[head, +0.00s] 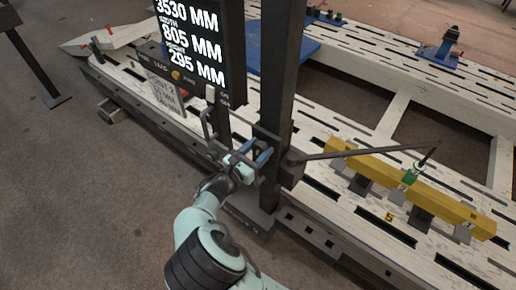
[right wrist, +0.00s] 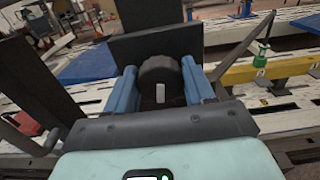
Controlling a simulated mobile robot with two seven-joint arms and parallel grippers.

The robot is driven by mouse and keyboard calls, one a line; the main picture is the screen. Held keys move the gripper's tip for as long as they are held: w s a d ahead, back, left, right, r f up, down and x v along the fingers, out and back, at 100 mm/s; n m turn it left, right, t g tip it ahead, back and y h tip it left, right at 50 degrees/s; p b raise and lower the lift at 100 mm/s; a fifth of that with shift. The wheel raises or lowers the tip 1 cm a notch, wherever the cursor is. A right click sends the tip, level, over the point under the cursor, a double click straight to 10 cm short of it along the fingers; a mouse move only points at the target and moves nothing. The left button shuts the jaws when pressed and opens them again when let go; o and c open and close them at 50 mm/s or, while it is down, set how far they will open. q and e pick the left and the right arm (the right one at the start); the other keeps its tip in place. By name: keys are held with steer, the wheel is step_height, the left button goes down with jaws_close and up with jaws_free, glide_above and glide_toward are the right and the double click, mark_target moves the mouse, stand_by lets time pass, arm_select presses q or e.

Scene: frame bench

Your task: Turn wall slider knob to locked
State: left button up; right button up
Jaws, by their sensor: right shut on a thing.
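The slider's round dark knob (right wrist: 158,68) is in the middle of the right wrist view, with a short pale mark on its face. My right gripper (head: 256,156) reaches it from the front, and its blue fingers (right wrist: 161,88) stand on either side of the knob, shut on it. In the head view the gripper largely hides the knob. The slider sits on a dark upright post (head: 283,75), with a dark block (head: 291,171) beside the gripper. I cannot tell whether the knob is at locked. My left gripper is in neither view.
A thin arm (head: 365,152) runs right from the post, ending near a green piece (head: 411,176) above a yellow beam (head: 380,180). A black display (head: 190,45) with white numbers stands left of the post.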

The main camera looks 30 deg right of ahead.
steer(key=m, duration=0.3)
steer(key=shift+m, duration=0.4)
steer(key=m+b, duration=0.1)
steer(key=m, duration=0.2)
steer(key=shift+s+f+m, duration=0.1)
steer(key=shift+m, duration=0.2)
steer(key=m+b, duration=0.1)
steer(key=m, duration=0.3)
steer(key=shift+f+b, duration=0.1)
steer(key=shift+b, duration=0.2)
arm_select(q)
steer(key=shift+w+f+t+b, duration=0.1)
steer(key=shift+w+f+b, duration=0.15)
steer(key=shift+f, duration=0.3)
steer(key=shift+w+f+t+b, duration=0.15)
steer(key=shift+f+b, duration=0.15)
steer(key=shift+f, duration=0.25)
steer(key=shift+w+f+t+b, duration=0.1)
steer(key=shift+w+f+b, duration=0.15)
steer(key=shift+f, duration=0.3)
arm_select(e)
steer(key=shift+s+m, duration=0.1)
steer(key=shift+m, duration=2)
steer(key=o, duration=1)
